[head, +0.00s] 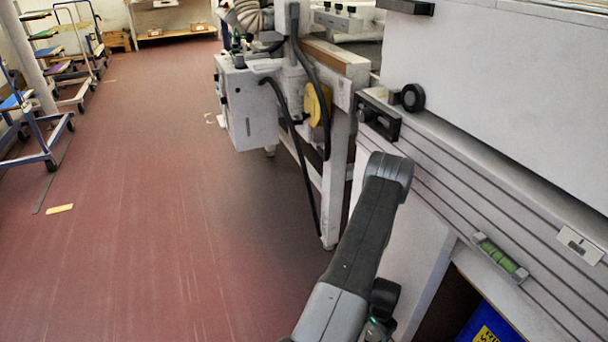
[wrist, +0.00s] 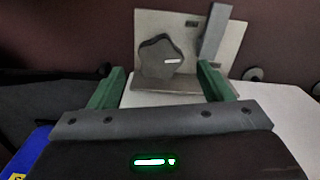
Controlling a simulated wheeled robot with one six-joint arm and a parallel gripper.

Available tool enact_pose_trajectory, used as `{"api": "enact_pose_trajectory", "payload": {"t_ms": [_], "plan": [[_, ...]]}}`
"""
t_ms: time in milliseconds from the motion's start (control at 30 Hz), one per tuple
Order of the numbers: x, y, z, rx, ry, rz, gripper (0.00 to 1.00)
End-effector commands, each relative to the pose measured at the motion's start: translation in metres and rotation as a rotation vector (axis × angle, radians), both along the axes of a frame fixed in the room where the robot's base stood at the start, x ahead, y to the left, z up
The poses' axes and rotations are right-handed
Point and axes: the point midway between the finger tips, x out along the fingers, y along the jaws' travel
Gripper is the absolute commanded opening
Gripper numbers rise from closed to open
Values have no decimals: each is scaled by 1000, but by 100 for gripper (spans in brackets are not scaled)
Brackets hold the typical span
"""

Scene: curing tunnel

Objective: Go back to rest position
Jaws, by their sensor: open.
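My gripper (wrist: 160,68) shows in the wrist view with its two green fingers spread apart. Nothing is held between them. Beyond the fingers is a light grey plate (wrist: 188,50) with a dark star-shaped knob (wrist: 161,60); I cannot tell how far it is from the fingertips. In the head view my dark grey arm reaches up from the bottom centre, in front of the machine. My gripper's fingers cannot be made out there.
A pale machine (head: 490,90) fills the right, with a black knob (head: 412,97) and a green-vialed level (head: 500,257) on its side. A blue item (head: 490,328) sits in an opening below. Red floor (head: 150,220) is clear; carts stand far left.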

Motion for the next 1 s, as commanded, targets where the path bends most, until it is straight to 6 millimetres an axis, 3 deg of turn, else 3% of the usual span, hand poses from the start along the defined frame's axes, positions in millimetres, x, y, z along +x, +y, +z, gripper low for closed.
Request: {"api": "enact_pose_trajectory", "payload": {"t_ms": [100,333,867,1000], "plan": [[0,0,-22,0,1,0,73],[0,0,-41,0,0,0,73],[0,0,-35,-1,-1,-2,73],[1,0,-14,0,-1,0,73]]}}
